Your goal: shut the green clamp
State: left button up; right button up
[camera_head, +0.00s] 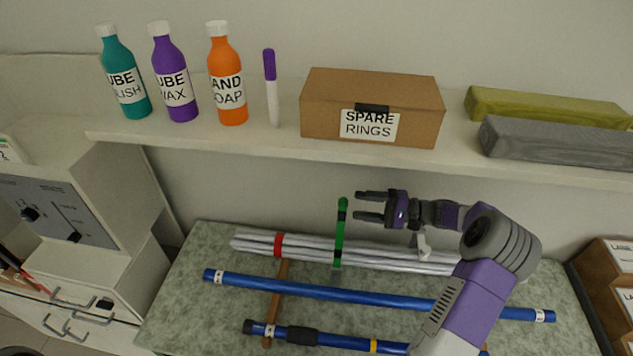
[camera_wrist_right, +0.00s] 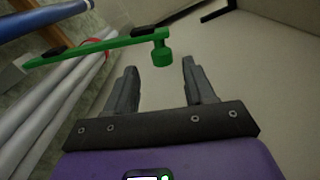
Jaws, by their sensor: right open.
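The green clamp (camera_head: 340,236) stands with its long lever pointing up from the bundle of grey rods (camera_head: 375,254). In the right wrist view the green lever (camera_wrist_right: 100,47) runs in from the left and ends in a green knob (camera_wrist_right: 162,55). My right gripper (camera_head: 357,205) is open and empty, just right of the lever's top. In the wrist view my right gripper (camera_wrist_right: 159,68) has the knob ahead of and between its fingertips; I cannot tell if they touch. The clamp's base is partly hidden. My left gripper is not in view.
A red clamp (camera_head: 278,245) sits flat around the grey rods. Two blue rods (camera_head: 380,296) (camera_head: 345,340) lie in front on wooden supports. A shelf (camera_head: 230,141) with bottles and a spare rings box (camera_head: 372,105) overhangs behind. A grey machine (camera_head: 75,215) stands left.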

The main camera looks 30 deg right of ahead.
jog(key=x, duration=0.7)
jog(key=shift+a, duration=0.2)
jog(key=shift+w+r, duration=0.1)
jog(key=shift+w, duration=0.05)
grip_shut()
